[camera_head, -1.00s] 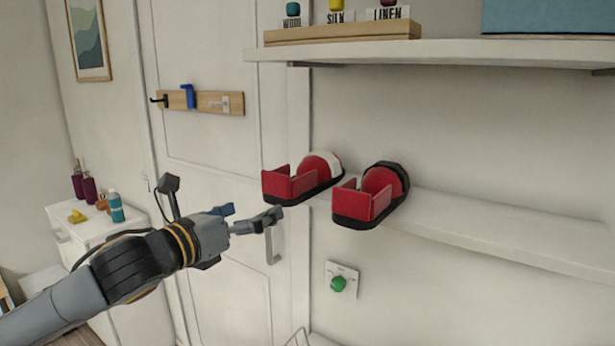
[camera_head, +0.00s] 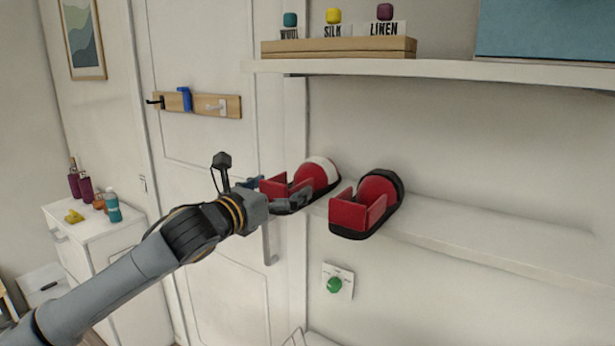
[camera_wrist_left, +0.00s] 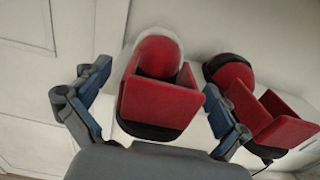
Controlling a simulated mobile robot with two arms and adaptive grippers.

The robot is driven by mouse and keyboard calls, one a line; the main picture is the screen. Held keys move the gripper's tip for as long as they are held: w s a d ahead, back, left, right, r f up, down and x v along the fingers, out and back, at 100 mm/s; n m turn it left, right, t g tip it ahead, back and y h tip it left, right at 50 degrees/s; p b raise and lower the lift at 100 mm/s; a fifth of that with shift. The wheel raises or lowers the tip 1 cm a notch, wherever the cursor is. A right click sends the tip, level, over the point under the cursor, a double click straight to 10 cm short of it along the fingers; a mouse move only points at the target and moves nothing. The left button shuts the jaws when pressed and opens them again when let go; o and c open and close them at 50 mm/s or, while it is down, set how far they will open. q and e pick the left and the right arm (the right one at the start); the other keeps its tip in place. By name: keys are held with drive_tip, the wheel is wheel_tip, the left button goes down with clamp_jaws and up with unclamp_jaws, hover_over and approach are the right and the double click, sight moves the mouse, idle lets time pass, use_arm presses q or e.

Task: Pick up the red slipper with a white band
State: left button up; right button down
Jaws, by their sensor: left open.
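The red slipper with a white band (camera_head: 318,167) sits at the left end of the lower wall shelf, with a dark sole and an upright red heel wall. Next to it on the right stands a similar red slipper with a black band (camera_head: 379,190). My left gripper (camera_head: 277,194) is open at the heel of the white-banded slipper. In the left wrist view this slipper (camera_wrist_left: 159,100) lies between the two blue-padded fingers, and the black-banded slipper (camera_wrist_left: 268,125) is just beyond the right finger. My right gripper is not in view.
The lower shelf (camera_head: 480,232) is bare to the right of the slippers. An upper shelf (camera_head: 430,70) overhangs it, holding a wooden block with labels and a blue box (camera_head: 545,30). A green knob (camera_head: 334,285) is on the wall below.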

sight(302, 176)
use_arm(q)
drive_tip(key=x, duration=0.2)
drive_tip(key=shift+w+d+p, duration=0.25)
drive_tip(key=shift+p, duration=0.05)
drive_tip(key=shift+w+d+f, duration=0.1)
drive_tip(key=shift+w+d, duration=0.1)
drive_tip(key=shift+s+a, duration=0.1)
drive_tip(key=shift+a, duration=0.05)
drive_tip(key=shift+c, duration=0.9)
drive_tip(key=c, duration=1.1)
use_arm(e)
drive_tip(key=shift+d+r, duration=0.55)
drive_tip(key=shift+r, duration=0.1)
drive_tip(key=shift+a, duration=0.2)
